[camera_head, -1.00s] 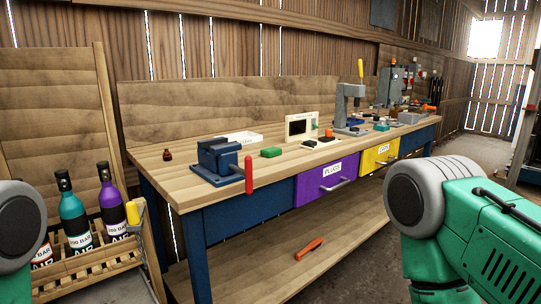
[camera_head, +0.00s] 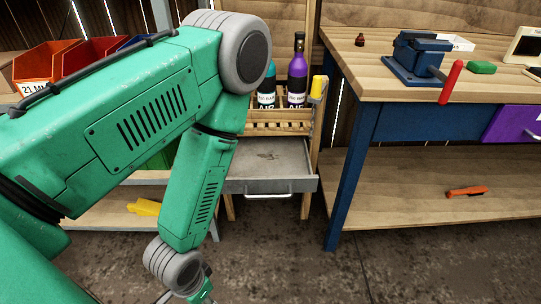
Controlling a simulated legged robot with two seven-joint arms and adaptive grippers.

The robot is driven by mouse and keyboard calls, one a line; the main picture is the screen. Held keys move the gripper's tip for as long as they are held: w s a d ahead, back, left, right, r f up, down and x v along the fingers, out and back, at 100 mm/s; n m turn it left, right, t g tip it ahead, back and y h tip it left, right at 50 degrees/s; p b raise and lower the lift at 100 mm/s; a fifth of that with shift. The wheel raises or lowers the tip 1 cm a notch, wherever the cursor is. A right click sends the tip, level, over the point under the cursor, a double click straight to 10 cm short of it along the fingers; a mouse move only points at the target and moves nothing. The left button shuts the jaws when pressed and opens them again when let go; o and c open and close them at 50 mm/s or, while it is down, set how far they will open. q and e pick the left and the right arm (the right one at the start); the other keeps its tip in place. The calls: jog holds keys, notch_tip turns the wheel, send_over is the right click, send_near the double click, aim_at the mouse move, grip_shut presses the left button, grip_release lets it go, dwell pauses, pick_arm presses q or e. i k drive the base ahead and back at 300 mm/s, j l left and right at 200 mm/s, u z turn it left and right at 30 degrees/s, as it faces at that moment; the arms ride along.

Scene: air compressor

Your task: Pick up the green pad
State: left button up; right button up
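A small green block (camera_head: 481,67), which fits the green pad, lies on the wooden workbench top (camera_head: 385,88) at the upper right, just right of the blue vise (camera_head: 417,58) with its red handle. Nothing holds it. My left arm fills the left of the view and hangs down. My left gripper (camera_head: 187,296) is at the bottom edge, mostly cut off, low over the floor and far from the block. Its fingers are not clear enough to tell open from shut. My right gripper is not in view.
A wooden rack holds bottles (camera_head: 297,72) left of the bench, above an open grey drawer (camera_head: 270,162). Orange (camera_head: 45,62) and red bins stand at the far left. An orange-handled tool (camera_head: 467,191) lies on the bench's lower shelf. The floor (camera_head: 290,260) in front is clear.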

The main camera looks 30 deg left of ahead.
aim_at(477, 66)
jog(key=u, duration=0.7)
jog(key=i+l+u, duration=0.2)
jog(key=l+u, duration=0.25)
jog(key=l, duration=0.25)
jog(key=l+u, duration=0.45)
jog(key=l, duration=0.2)
jog(key=l+u, duration=0.45)
jog(key=l, duration=0.3)
